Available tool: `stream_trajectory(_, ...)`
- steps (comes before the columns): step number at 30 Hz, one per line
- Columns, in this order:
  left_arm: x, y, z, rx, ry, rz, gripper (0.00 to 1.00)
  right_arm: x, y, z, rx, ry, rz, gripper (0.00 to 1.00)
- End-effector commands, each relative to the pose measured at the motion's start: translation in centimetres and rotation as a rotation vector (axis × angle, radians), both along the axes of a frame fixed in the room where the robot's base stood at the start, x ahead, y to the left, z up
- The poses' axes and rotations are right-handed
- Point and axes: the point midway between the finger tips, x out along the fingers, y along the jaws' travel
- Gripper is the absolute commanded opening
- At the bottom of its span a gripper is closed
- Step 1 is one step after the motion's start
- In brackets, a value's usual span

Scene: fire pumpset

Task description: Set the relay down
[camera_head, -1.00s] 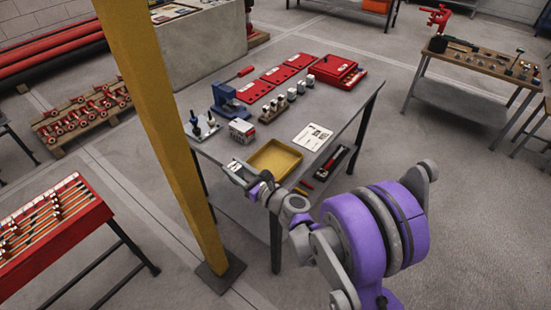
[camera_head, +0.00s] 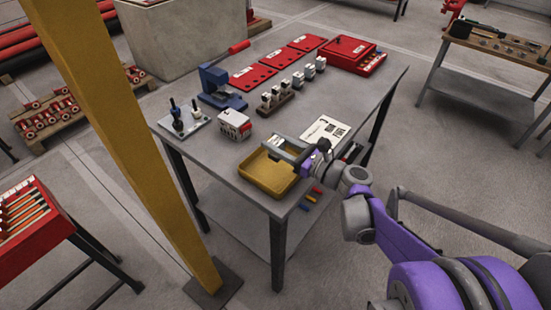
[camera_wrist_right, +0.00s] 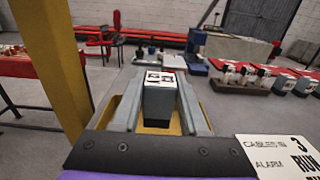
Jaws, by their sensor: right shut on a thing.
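The relay, a dark grey block with a white, black-marked top (camera_wrist_right: 160,90), sits between the fingers of my right gripper in the right wrist view. My right gripper (camera_head: 284,148) is shut on it, above the yellow tray (camera_head: 262,178) on the grey table. The tray's yellow floor also shows below the relay in the right wrist view (camera_wrist_right: 160,128). The gap between relay and tray is hard to judge. My left gripper is not in view.
On the grey table (camera_head: 215,150) stand a small grey-and-red block (camera_head: 234,124), a row of relay-like blocks (camera_head: 275,98), a blue press (camera_head: 218,86) and a printed card (camera_head: 322,130). A yellow post (camera_head: 120,130) rises left of the table.

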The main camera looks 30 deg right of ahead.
Motion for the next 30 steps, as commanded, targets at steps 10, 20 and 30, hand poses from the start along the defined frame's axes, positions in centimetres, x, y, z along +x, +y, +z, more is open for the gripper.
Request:
stream_trajectory(10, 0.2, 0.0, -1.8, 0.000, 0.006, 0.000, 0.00, 0.1, 0.0, -4.0, 0.001, 0.000, 0.000, 0.00)
stream_trajectory(20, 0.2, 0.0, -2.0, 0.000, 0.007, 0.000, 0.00, 0.0, 0.0, -4.5, 0.001, -0.001, 0.000, 0.00)
stream_trajectory(30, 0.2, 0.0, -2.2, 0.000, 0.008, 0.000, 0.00, 0.0, 0.0, -4.8, 0.000, 0.000, -0.001, 0.73)
